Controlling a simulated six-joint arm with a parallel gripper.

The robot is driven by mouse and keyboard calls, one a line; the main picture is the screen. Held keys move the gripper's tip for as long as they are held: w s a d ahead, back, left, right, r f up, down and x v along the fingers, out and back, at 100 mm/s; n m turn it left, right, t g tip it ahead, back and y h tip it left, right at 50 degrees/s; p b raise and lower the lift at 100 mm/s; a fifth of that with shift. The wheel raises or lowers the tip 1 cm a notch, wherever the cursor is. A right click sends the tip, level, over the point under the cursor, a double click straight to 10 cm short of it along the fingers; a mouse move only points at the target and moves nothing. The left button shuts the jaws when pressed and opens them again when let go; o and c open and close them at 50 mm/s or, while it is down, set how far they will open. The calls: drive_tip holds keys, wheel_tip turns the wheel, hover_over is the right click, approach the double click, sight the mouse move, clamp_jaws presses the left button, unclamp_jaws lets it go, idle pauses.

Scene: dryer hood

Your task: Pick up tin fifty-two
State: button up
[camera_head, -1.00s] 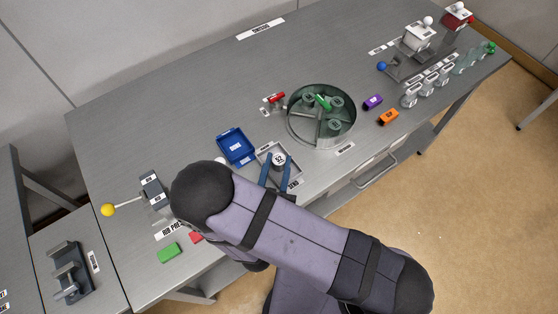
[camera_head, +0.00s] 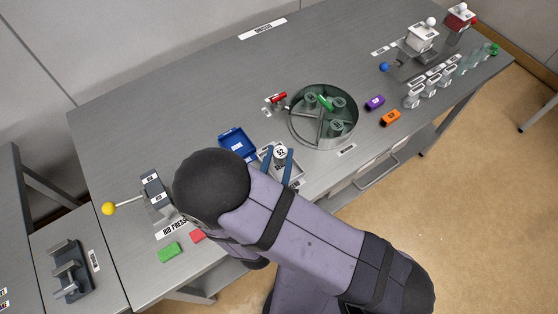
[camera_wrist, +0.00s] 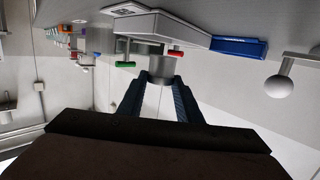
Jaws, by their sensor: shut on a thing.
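Tin fifty-two (camera_head: 281,154) is a small grey cylinder with a white lid marked 52. It is between the two blue fingers of my gripper (camera_head: 278,162), over the small grey tray (camera_head: 268,172). My gripper is shut on the tin. In the wrist view the tin (camera_wrist: 160,66) shows as a grey cylinder at the fingertips (camera_wrist: 163,82), clear of the tray. My arm hides the tray's lower left part in the head view.
A blue tray (camera_head: 237,146) lies just left of the grey one. A round drum (camera_head: 352,128) with tins and a green handle (camera_head: 326,103) stands to the right. Purple (camera_head: 375,103) and orange (camera_head: 390,118) blocks lie beyond it.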

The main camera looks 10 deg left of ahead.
sight(279, 158)
drive_tip(key=shift+r, duration=3.1)
drive_tip(key=shift+w+r, duration=0.25)
drive_tip(key=shift+r, duration=0.1)
drive_tip(key=w+d+r+p, duration=0.3)
drive_tip(key=w+r+p, duration=0.2)
drive_tip(key=w+r, duration=0.25)
drive_tip(key=s+d+f+m+g+h+b, duration=0.2)
drive_tip(key=d+f+m+h+b, duration=0.5)
drive_tip(key=d+f, duration=1.2)
wheel_tip(279, 158, up, 18)
drive_tip(key=d+m+g+h+p, duration=0.1)
drive_tip(key=m+g+h+p, duration=0.2)
drive_tip(key=p, duration=1.5)
drive_tip(key=shift+s+g+h, duration=0.15)
drive_tip(key=shift+g+h, duration=0.35)
drive_tip(key=shift+h, duration=0.8)
